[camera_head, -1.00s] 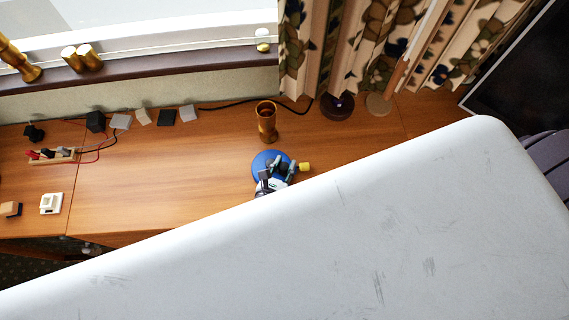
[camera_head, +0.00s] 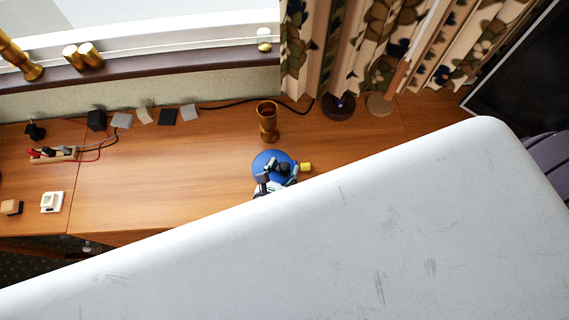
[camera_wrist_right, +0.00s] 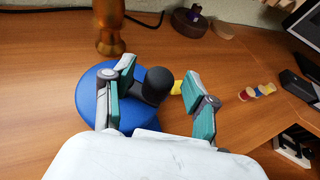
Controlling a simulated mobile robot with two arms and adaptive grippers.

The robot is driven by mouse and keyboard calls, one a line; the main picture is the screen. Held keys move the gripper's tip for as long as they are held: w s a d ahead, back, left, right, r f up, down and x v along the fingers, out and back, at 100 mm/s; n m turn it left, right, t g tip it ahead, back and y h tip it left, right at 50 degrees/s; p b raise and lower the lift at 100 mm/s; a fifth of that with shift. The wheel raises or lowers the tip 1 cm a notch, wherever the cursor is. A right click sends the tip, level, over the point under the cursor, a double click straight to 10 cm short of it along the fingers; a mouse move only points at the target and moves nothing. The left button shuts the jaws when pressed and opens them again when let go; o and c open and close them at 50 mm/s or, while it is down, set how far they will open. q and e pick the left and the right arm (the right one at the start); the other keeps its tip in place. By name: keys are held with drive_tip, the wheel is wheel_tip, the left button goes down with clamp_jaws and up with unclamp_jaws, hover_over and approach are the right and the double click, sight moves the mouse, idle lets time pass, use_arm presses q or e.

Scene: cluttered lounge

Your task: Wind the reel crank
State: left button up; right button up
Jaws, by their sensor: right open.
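The reel is a round blue disc (camera_head: 265,159) on the wooden desk, with a black knob (camera_head: 284,168) above it. In the right wrist view the blue disc (camera_wrist_right: 92,103) lies under the fingers and the black knob (camera_wrist_right: 158,82) stands between them. A yellow part (camera_head: 305,167) sticks out at the right of the reel. My right gripper (camera_head: 279,178) is open, its teal-padded fingers (camera_wrist_right: 158,76) on either side of the knob; whether they touch it cannot be told. My left gripper is not in view.
A brass cup (camera_head: 267,120) stands just behind the reel on the desk (camera_head: 170,185). Small blocks, cables and a power strip (camera_head: 55,153) lie at the left. A dark round base (camera_head: 338,107) is by the curtain. My white body part hides the front right.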

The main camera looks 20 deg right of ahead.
drive_tip(key=v, duration=0.6)
drive_tip(key=shift+a, duration=0.1)
